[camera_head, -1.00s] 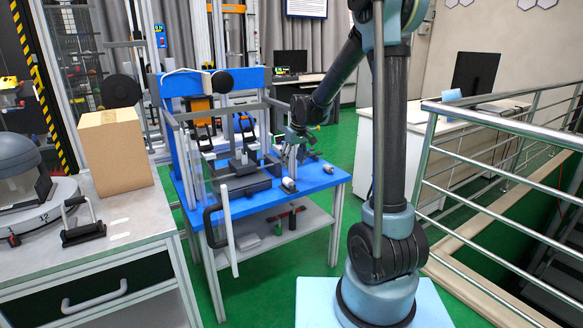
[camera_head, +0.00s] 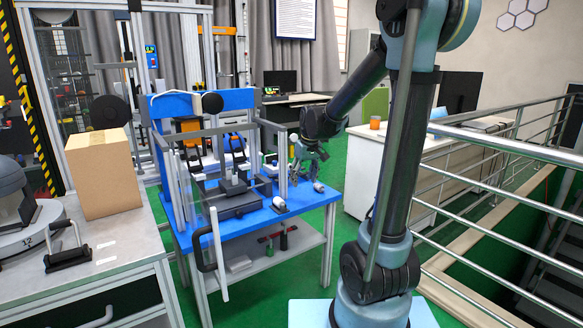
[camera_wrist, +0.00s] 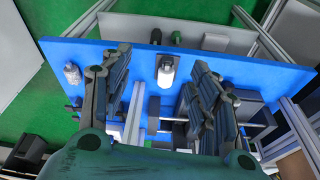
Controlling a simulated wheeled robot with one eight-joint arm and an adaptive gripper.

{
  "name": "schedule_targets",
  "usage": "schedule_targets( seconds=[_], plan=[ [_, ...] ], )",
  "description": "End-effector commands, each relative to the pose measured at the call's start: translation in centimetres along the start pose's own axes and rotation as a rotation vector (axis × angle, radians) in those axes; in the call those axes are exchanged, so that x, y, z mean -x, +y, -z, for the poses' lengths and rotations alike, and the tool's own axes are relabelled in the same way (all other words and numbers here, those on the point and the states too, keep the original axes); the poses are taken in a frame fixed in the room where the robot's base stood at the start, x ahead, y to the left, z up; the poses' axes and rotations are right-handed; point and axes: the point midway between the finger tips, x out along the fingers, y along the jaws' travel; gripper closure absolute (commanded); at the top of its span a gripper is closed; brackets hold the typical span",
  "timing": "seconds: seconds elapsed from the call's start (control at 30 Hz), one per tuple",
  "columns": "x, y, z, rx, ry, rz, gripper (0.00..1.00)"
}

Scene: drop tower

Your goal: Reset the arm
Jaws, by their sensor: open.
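My arm rises from its base at the right of the head view and reaches left over the blue table (camera_head: 312,193). My gripper (camera_head: 311,160) hangs above the right part of that table, near a clear-walled frame with grey posts. In the wrist view the gripper (camera_wrist: 152,80) is open, its two dark fingers wide apart. Nothing shows held between them. A small white-and-black cylinder (camera_wrist: 166,70) lies on the blue table beyond the fingertips. A second one (camera_wrist: 72,74) lies to the left. Both also show on the table in the head view, one of them at the front (camera_head: 279,204).
A cardboard box (camera_head: 103,173) stands on the grey bench (camera_head: 115,240) at the left. Metal railings (camera_head: 480,180) run along the right side, by a stairwell. A white desk (camera_head: 365,170) stands behind my arm. Green floor is open between the table and desk.

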Motion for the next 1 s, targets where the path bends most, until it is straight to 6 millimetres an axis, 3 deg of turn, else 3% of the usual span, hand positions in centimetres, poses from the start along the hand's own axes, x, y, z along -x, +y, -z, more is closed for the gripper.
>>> schedule_targets(
  seconds=[0.2, 0.5, 0.77, 1.0],
  plan=[
    [2.6, 1.0, -6.1, -0.072, -0.01, -0.019, 0.44],
    [4.6, 1.6, -14.3, -0.171, -0.023, -0.045, 0.44],
    [4.9, 1.4, -21.3, -0.257, -0.032, -0.067, 0.44],
    [4.0, 0.8, -27.4, -0.335, -0.042, -0.087, 0.44]
  ],
)
